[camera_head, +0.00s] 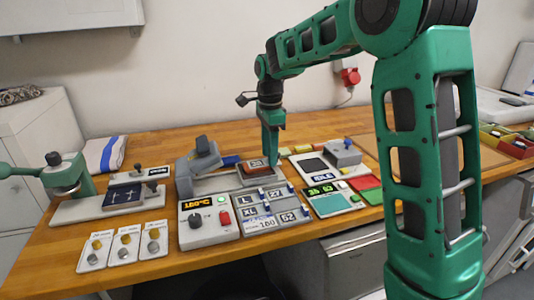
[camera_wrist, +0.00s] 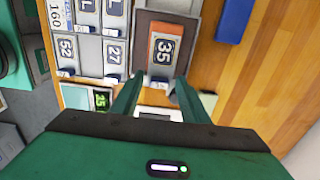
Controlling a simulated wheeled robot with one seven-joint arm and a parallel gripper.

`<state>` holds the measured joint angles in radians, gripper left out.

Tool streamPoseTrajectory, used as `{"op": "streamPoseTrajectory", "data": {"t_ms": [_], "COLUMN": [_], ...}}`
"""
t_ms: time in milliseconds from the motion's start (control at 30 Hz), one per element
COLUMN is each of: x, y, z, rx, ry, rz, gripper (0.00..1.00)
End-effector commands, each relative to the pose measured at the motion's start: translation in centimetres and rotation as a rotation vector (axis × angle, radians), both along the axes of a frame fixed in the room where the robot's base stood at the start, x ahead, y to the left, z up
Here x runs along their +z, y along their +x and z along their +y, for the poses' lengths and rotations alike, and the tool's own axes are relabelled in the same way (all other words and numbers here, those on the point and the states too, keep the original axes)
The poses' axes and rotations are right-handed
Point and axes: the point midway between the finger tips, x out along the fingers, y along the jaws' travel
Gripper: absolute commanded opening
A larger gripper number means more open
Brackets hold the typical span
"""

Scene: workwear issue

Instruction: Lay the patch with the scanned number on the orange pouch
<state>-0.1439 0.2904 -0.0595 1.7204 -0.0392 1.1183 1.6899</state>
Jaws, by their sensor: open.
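The orange pouch (camera_wrist: 164,28) lies on the dark plate of the press (camera_wrist: 178,14); in the head view the pouch shows only as a thin orange-red strip. A dark patch with white digits, seemingly 35 (camera_wrist: 162,52), lies on the pouch and covers much of it. The patch also shows in the head view (camera_head: 257,163). In the head view my gripper (camera_head: 272,162) points down at the right of the pouch. A green-digit display (camera_head: 322,190) is partly readable.
A patch rack (camera_head: 265,208) with several numbered and lettered patches stands in front of the press. A control box reading 180°C (camera_head: 208,222) is left of it. A blue block (camera_wrist: 235,20) lies beside the press. Bare wood (camera_wrist: 275,60) is right in the wrist view.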

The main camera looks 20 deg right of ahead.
Motion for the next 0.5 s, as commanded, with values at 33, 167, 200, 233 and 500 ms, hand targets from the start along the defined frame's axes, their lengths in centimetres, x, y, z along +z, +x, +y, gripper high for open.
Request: {"op": "streamPoseTrajectory", "data": {"t_ms": [33, 167, 200, 233, 500], "x": [0.3, 1.7, 2.3, 2.9, 8.3], "y": [0.0, 0.1, 0.1, 0.1, 0.1], "z": [0.0, 0.0, 0.0, 0.0, 0.0], "rx": [0.000, 0.000, 0.000, 0.000, 0.000], "ry": [0.000, 0.000, 0.001, 0.001, 0.000], "rz": [-0.002, -0.004, -0.004, -0.004, -0.003], "gripper": [0.41, 0.41, 0.41, 0.41, 0.41]}}
